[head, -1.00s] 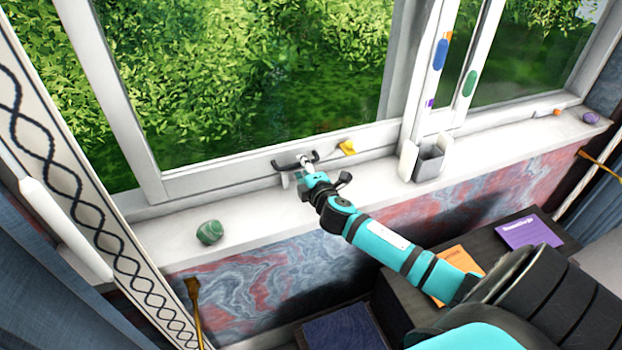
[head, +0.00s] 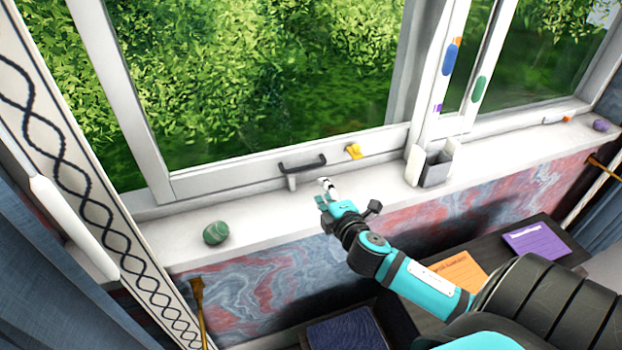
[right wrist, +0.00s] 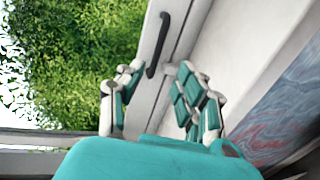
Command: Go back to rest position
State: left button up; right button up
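My right gripper (head: 326,192) is in front of the window sill in the head view, just short of the dark window handle (head: 302,164) on the lower window frame. In the right wrist view its two teal-and-white fingers (right wrist: 152,100) stand apart with nothing between them. The handle (right wrist: 158,45) shows beyond the fingertips, clear of them. My left gripper is in neither view.
On the white sill (head: 270,213) are a green stone (head: 216,233), a grey holder (head: 436,168) and a purple stone (head: 600,125). A yellow piece (head: 353,152) is on the window frame. Below, a dark desk carries an orange booklet (head: 459,269) and a purple booklet (head: 536,241).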

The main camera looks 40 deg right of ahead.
jog(key=s+a+f+m+g+y, duration=0.2)
jog(key=s+a+f+m+g, duration=0.15)
jog(key=s+a, duration=0.35)
jog(key=s+a+f+m+g+y, duration=0.1)
jog(key=s+a+f+m+g, duration=0.3)
jog(key=s, duration=0.5)
jog(key=s+a+f+m+g+y, duration=0.2)
jog(key=s+a+f+m+g, duration=0.15)
jog(key=s+a+m, duration=0.35)
notch_tip(320, 180, down, 25)
jog(key=s+d+n+g, duration=0.1)
jog(key=s+n+g, duration=0.1)
jog(key=s+d+f+g+b, duration=0.1)
jog(key=s+d+f, duration=0.2)
jog(key=s+f, duration=1.4)
jog(key=shift+s+f+h, duration=0.25)
jog(key=shift+f+h, duration=0.05)
jog(key=shift+f, duration=0.2)
